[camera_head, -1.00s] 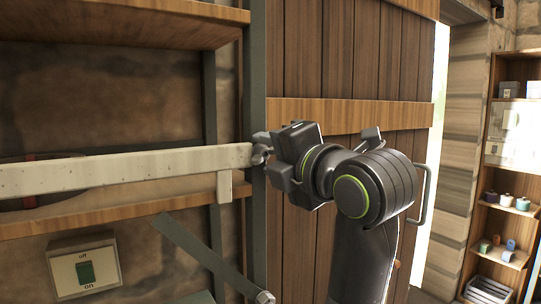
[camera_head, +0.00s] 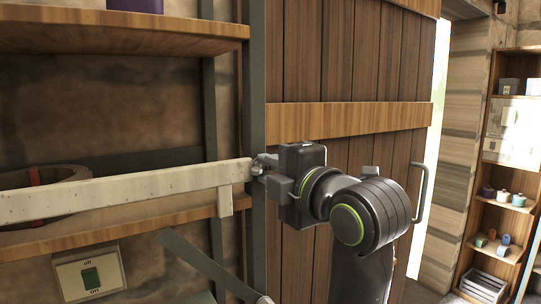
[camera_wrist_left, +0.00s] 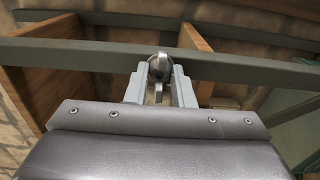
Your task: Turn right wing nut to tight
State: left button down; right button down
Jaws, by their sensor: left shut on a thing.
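The right wing nut (camera_head: 257,168) is a small grey metal part at the right end of the long pale bar (camera_head: 120,190), by the dark upright post. My left gripper (camera_head: 266,166) reaches it from the right and is shut on it. In the left wrist view the wing nut (camera_wrist_left: 159,68) shows as a rounded metal head with a narrow wing between the two grey fingers of my left gripper (camera_wrist_left: 160,90). The fingers partly hide the nut in the head view. My right gripper is not in view.
A wooden shelf (camera_head: 130,226) lies below the bar, with a ring-shaped thing (camera_head: 40,182) behind it. An off/on switch box (camera_head: 88,273) is at lower left. A plank door (camera_head: 340,122) stands behind my arm. A shelf unit (camera_head: 490,215) is at the far right.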

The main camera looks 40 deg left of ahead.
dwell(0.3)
pick_arm(q)
jog(key=c, duration=1.3)
grip_release()
jog(key=shift+o, duration=0.2)
jog(key=shift+d, duration=0.1)
jog(key=shift+s+d+f, duration=0.1)
jog(key=shift+d, duration=0.15)
jog(key=b+v, duration=1.5)
jog(key=v, duration=0.1)
jog(key=shift+d, duration=0.35)
